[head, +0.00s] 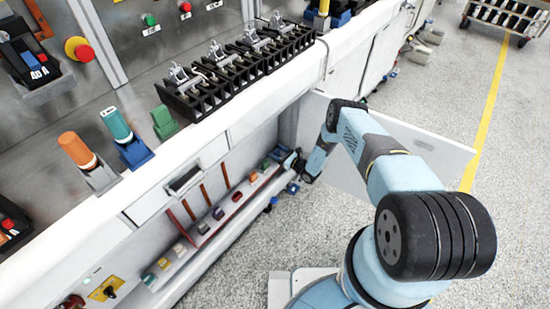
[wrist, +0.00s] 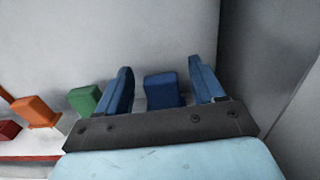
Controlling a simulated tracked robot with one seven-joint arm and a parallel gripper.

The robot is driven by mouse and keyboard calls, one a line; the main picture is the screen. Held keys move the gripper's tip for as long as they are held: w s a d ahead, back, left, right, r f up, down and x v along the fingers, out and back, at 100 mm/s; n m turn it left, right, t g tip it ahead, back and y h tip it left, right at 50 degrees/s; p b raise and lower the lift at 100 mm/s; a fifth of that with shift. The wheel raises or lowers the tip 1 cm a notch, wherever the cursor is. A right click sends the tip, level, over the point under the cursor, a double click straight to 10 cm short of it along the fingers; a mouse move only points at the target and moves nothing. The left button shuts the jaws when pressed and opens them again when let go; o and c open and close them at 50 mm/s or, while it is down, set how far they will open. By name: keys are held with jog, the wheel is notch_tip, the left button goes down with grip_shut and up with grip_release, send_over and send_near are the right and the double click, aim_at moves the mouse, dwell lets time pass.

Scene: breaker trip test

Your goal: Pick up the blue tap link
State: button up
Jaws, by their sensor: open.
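The blue tap link (wrist: 163,90) is a small dark blue block near the back wall of the low shelf in the wrist view. My gripper (wrist: 160,68) is open, with one blue finger on each side of the block and a gap showing on both sides. The dark gripper body hides the block's lower part. In the head view my gripper (head: 291,161) reaches into the far end of the low shelf under the bench. There I cannot tell the blue link apart from the blue fingers.
A green block (wrist: 85,100) and an orange block (wrist: 36,112) stand left of my gripper. A grey side wall (wrist: 260,60) rises close on the right. In the head view, the white bench (head: 225,110) overhangs the shelf, and an open white door panel (head: 435,150) stands behind my arm.

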jog(key=shift+w+a, duration=0.15)
jog(key=shift+c, duration=0.2)
grip_shut()
dwell(0.4)
